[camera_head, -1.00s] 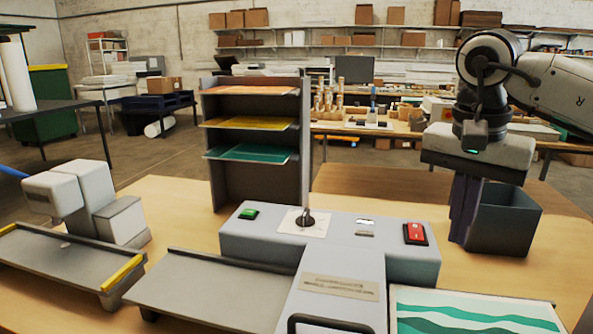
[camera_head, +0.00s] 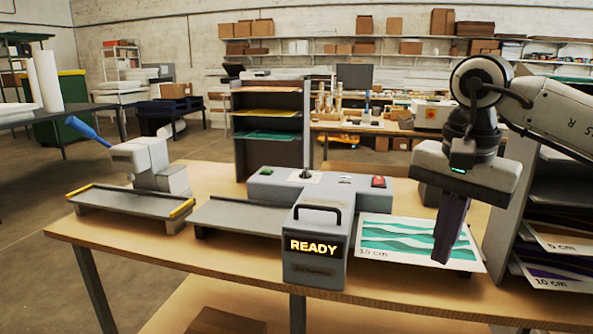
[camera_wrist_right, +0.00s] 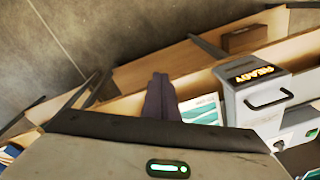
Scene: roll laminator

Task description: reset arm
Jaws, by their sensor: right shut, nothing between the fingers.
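My right gripper (camera_head: 443,258) hangs from its arm at the right, fingers pointing down and pressed together with nothing between them. In the head view it overlaps the right part of the printed sheet; I cannot tell the gap below it. In the wrist view the dark shut fingers (camera_wrist_right: 160,98) reach up from the palm. The grey roll laminator (camera_head: 318,262) stands mid-table with a lit READY display, and shows in the wrist view too (camera_wrist_right: 250,100). The green-and-white sheet (camera_head: 392,238), marked 15 cm, lies at its right side. My left gripper is not in view.
A trimmer with a blue handle (camera_head: 88,130) and a grey tray (camera_head: 125,202) stand at the left. A rack with coloured sheets (camera_head: 268,158) is behind the laminator. A shelf unit of labelled sheets (camera_head: 510,215) stands close at the right. The front table strip is bare.

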